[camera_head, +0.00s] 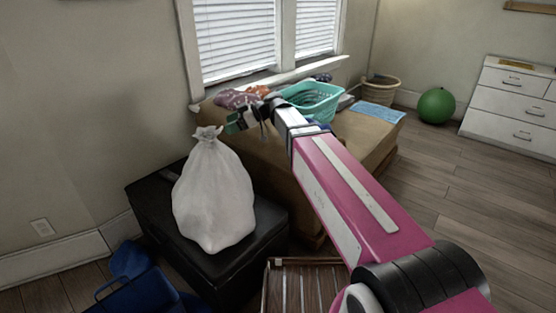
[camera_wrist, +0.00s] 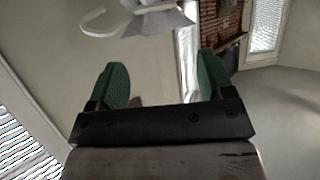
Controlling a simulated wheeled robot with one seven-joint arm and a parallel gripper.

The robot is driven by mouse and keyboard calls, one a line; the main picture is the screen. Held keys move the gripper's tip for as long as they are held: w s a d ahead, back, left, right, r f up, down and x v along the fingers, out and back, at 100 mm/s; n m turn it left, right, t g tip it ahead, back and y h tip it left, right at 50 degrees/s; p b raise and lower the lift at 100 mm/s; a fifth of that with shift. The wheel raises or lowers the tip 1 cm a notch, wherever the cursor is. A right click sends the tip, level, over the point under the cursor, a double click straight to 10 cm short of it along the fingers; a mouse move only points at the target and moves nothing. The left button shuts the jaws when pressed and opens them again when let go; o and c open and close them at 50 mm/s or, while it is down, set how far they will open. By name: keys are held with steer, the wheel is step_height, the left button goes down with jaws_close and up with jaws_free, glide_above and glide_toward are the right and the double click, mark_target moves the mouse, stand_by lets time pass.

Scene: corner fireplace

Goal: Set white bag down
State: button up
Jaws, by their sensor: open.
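The white bag (camera_head: 213,195) stands upright, knotted at the top, on a black chest (camera_head: 268,232) at the left of the head view. My gripper (camera_head: 248,120) is up and to the right of the bag's knot, apart from it in the picture. In the wrist view my gripper (camera_wrist: 160,85) shows two green fingers spread wide with nothing between them. The bag cannot be made out in the wrist view.
A brown table (camera_head: 375,128) under the window holds a teal basket (camera_head: 315,106), a blue cloth (camera_head: 378,113) and patterned cloths. A blue container (camera_head: 135,285) and a slatted wooden piece (camera_head: 300,290) are near the chest. A green ball (camera_head: 437,106) and white drawers (camera_head: 512,100) stand farther right.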

steer(key=s+d+f+m+h, duration=0.4)
steer(key=d+f+m, duration=0.2)
steer(key=d+f, duration=0.3)
steer(key=s+d+f+m+t+h, duration=0.1)
steer(key=s+d+f+m+h, duration=0.2)
steer(key=d+f, duration=0.7)
steer(key=s+d+f+m+h, duration=0.4)
steer(key=d+f+m, duration=0.6)
steer(key=d, duration=0.9)
steer(key=h, duration=0.2)
steer(key=shift+s+h, duration=0.3)
steer(key=shift+s, duration=0.05)
